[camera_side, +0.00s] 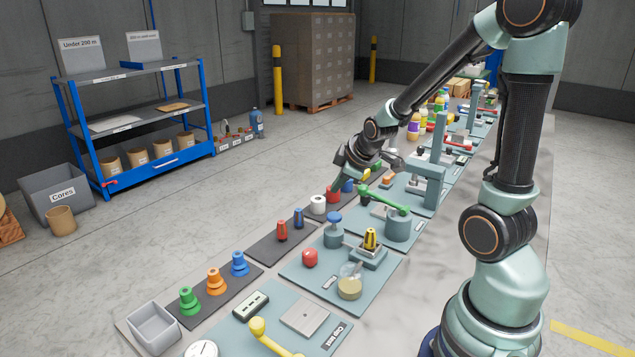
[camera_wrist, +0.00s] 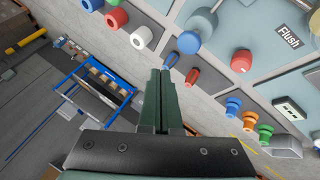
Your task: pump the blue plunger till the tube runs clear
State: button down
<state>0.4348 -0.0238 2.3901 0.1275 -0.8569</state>
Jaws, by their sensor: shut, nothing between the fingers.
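The blue plunger (camera_side: 334,220) is a round blue knob on a grey-teal cylinder. In the wrist view its knob (camera_wrist: 194,29) is at upper centre, on the plate labelled Flush. On the same plate in the side view is a round vessel (camera_side: 350,288) with yellowish contents and a clear part above it; I cannot tell whether this is the tube. My gripper (camera_side: 344,160) is above the bench, beyond the plunger and apart from it. In the wrist view my gripper (camera_wrist: 160,73) has its fingers together and empty.
A red button (camera_side: 310,257) and a yellow-topped part (camera_side: 370,239) share the plunger's plate. A green lever (camera_side: 384,199) stands behind it. Red and blue pegs (camera_side: 282,230) stand on a dark mat to the left. Open floor is left of the bench.

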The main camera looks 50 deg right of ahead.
aim_at(335, 214)
jog(key=shift+f, duration=2.2)
jog(key=shift+f, duration=0.1)
jog(key=shift+a+f, duration=0.1)
jog(key=shift+f, duration=0.2)
dwell(0.3)
jog(key=shift+f, duration=1.3)
dwell(1.2)
jog(key=shift+r, duration=1.7)
jog(key=shift+r, duration=2.55)
